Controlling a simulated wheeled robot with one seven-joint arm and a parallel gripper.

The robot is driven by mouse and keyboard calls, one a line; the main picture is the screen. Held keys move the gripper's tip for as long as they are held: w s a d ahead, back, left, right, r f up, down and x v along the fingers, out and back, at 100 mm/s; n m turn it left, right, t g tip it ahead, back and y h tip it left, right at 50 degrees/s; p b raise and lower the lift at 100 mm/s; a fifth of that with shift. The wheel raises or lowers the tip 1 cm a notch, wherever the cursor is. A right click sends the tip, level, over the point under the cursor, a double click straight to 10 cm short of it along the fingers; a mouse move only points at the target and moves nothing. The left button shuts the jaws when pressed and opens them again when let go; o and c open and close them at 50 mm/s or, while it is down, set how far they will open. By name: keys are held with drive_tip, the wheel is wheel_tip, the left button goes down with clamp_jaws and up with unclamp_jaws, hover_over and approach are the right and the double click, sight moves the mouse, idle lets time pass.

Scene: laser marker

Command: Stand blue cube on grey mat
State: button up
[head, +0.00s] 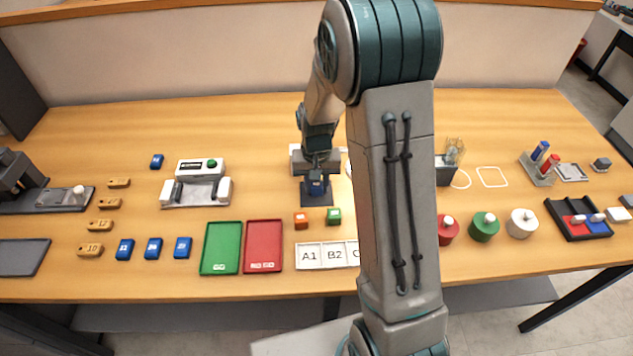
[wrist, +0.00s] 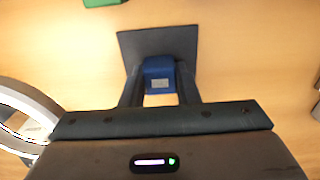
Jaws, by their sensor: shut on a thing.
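My gripper (wrist: 160,90) is shut on the blue cube (wrist: 159,70), which sits between its two fingers in the wrist view. A pale label shows on the cube's face. The grey mat (wrist: 128,45) lies under and beyond the cube; the cube overlaps it in the picture. In the head view my gripper (head: 316,178) points down at the mat (head: 318,198), with the blue cube (head: 317,188) between its fingers. I cannot tell whether the cube touches the mat.
Green (head: 222,248) and red (head: 263,247) trays lie to the front left. A white device (head: 197,185) stands to the left. My arm hides part of the table on the right.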

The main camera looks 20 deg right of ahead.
sight(316, 184)
drive_tip(key=o, duration=0.5)
drive_tip(key=shift+f, duration=0.2)
drive_tip(key=o, duration=0.4)
drive_tip(key=shift+r, duration=0.1)
drive_tip(key=shift+o, duration=0.2)
wheel_tip(316, 184, up, 12)
drive_tip(key=f, duration=0.1)
drive_tip(key=s+r+n+t, duration=0.1)
drive_tip(key=s+r, duration=0.2)
drive_tip(key=s, duration=0.7)
drive_tip(key=s+r+n+t, duration=0.1)
drive_tip(key=s+r+t, duration=0.1)
drive_tip(key=s, duration=0.8)
drive_tip(key=shift+r+b, duration=0.3)
drive_tip(key=shift+r, duration=0.55)
